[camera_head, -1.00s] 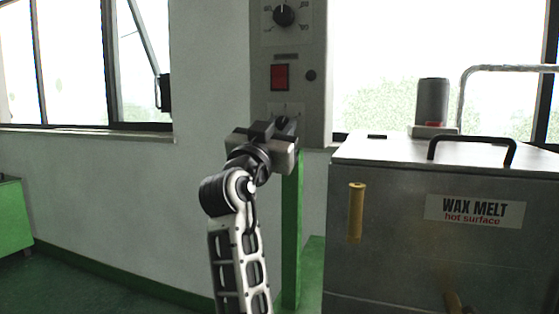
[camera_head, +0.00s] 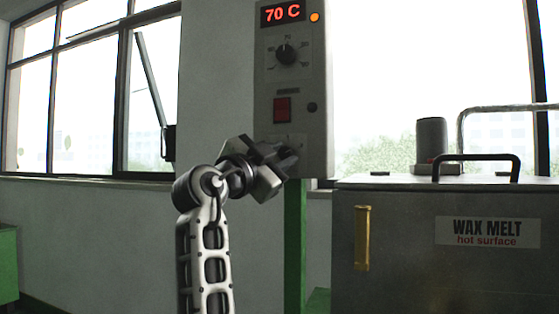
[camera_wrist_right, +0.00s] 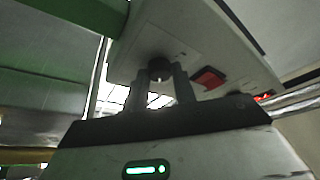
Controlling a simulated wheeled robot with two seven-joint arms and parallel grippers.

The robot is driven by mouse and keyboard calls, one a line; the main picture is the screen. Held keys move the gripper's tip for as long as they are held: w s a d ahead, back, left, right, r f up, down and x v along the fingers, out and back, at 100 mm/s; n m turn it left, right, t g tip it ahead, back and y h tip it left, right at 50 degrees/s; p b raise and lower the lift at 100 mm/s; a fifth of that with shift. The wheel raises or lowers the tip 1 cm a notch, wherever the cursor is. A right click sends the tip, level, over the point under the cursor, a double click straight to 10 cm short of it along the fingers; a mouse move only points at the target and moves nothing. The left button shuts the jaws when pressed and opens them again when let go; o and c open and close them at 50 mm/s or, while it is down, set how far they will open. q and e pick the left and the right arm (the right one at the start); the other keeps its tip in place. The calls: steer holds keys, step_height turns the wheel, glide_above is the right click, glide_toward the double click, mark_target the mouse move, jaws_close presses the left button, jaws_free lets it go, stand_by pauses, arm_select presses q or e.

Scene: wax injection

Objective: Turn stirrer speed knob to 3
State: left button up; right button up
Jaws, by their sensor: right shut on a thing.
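I take this to be the stirrer speed knob. Its pointer and scale cannot be read. The gripper is tilted relative to the panel. My left gripper is not in view.
Above are a red switch (camera_head: 282,109), an upper dial knob (camera_head: 287,54) and a display (camera_head: 283,13) reading 70 C. The wax melt tank (camera_head: 400,240), marked hot surface, stands right, with a black handle (camera_head: 478,157) on its lid. A green post (camera_head: 295,240) stands below the panel.

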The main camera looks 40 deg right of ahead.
stand_by(0.4)
steer(key=o, duration=1)
steer(key=v, duration=1.6)
steer(key=shift+w, duration=0.1)
